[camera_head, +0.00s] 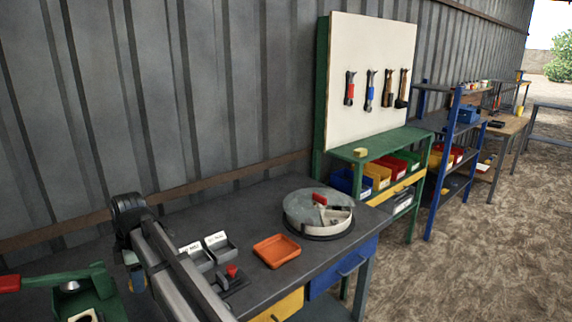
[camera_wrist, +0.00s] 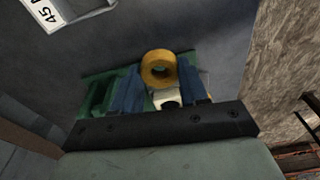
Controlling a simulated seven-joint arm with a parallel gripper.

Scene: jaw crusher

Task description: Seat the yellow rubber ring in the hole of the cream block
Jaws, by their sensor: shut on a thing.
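The yellow rubber ring (camera_wrist: 159,67) is gripped between the two blue fingers of my gripper (camera_wrist: 160,78) in the wrist view. Its hole faces the camera. The cream block (camera_wrist: 168,102) shows just below the ring in that view, with its dark hole partly visible. The block sits by the green machine (camera_wrist: 98,92); I cannot tell the gap between ring and block. In the head view, the green machine (camera_head: 88,292) is at the lower left, with the cream block (camera_head: 84,316) cut by the bottom edge.
On the dark bench, two grey labelled trays (camera_head: 218,246), an orange tray (camera_head: 276,251) and a round grey tray (camera_head: 318,212) stand right of the machine. A red lever handle (camera_head: 9,283) sticks out left. A corrugated wall is behind the bench.

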